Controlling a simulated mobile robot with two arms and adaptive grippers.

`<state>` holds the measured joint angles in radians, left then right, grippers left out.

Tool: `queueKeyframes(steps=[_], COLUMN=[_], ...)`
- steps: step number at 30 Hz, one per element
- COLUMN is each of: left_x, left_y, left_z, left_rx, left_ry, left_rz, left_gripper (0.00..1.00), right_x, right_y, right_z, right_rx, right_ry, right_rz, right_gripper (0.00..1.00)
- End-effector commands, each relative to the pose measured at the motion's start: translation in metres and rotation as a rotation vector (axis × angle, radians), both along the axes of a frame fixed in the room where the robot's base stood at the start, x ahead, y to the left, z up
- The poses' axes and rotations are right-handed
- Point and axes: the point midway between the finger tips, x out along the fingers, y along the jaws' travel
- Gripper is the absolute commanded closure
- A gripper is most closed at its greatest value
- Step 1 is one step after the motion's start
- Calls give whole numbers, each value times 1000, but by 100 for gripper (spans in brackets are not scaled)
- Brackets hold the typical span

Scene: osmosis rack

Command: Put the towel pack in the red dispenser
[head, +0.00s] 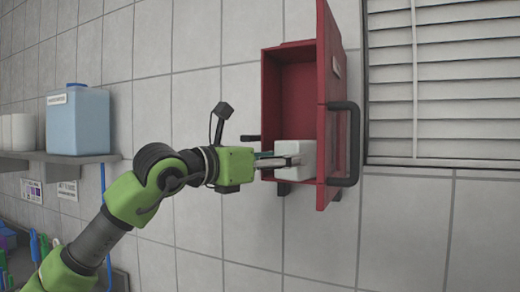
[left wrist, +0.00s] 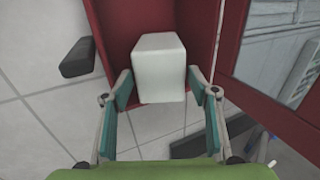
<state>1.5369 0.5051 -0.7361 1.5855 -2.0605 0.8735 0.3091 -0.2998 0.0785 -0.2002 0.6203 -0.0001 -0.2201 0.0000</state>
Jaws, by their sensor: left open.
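The red dispenser (head: 290,92) is fixed to the tiled wall, with its door (head: 326,75) swung open to the right. The white towel pack (head: 296,156) is in the lower part of the dispenser, at its open front. In the left wrist view the pack (left wrist: 160,68) stands within the red walls (left wrist: 112,28). My left gripper (head: 275,160) reaches it from the left. In the left wrist view its fingers (left wrist: 160,92) are apart, one on each side of the pack's near end, with small gaps. My right gripper is not in view.
The open door's black handle (head: 345,143) sticks out to the right of the dispenser. A window with blinds (head: 445,80) is further right. A shelf (head: 60,157) at left holds a blue container (head: 78,120). The wall below the dispenser is clear.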

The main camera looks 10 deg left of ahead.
Motion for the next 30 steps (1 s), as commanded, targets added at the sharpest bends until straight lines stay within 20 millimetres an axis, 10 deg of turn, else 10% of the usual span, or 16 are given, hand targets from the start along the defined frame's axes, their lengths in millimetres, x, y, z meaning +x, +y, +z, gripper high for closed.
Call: queueKeyframes(steps=[21, 25, 30], left_x=[41, 41, 41], left_y=[-35, -35, -35], left_z=[-1, -1, 0], left_rx=[-1, -1, -1], left_ry=[1, 1, 1], left_rz=[0, 0, 0], left_gripper=[46, 74, 76], right_x=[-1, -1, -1], right_y=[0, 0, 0], right_z=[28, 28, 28], right_rx=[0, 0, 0], right_ry=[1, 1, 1], right_rz=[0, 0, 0], right_gripper=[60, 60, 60])
